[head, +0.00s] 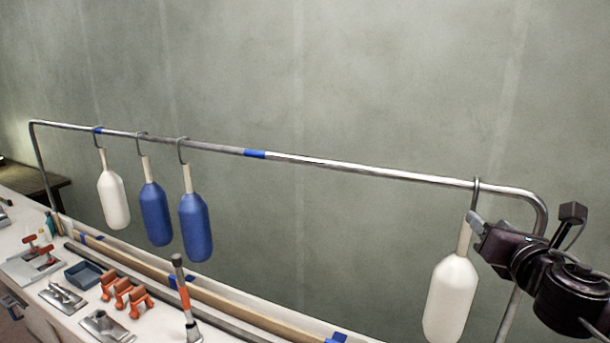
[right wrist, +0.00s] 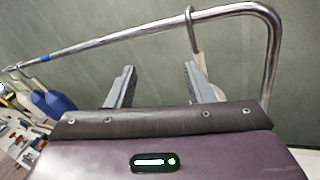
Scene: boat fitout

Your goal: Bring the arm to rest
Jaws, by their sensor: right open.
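My right gripper (head: 478,233) is at the right end of the metal rail (head: 350,168), close to a white fender (head: 452,298) that hangs there on a hook. In the right wrist view, my right gripper (right wrist: 160,85) has its two fingers spread with nothing between them. The white fender (right wrist: 199,60) is partly hidden behind the right-hand finger, and I cannot tell whether they touch. My left gripper is not in view.
Another white fender (head: 113,199) and two blue fenders (head: 156,213) (head: 195,226) hang at the rail's left. Below, the white bench (head: 60,320) holds orange clamps (head: 125,295), a blue tray (head: 83,274) and an upright hammer-like tool (head: 183,290). The rail's middle is free.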

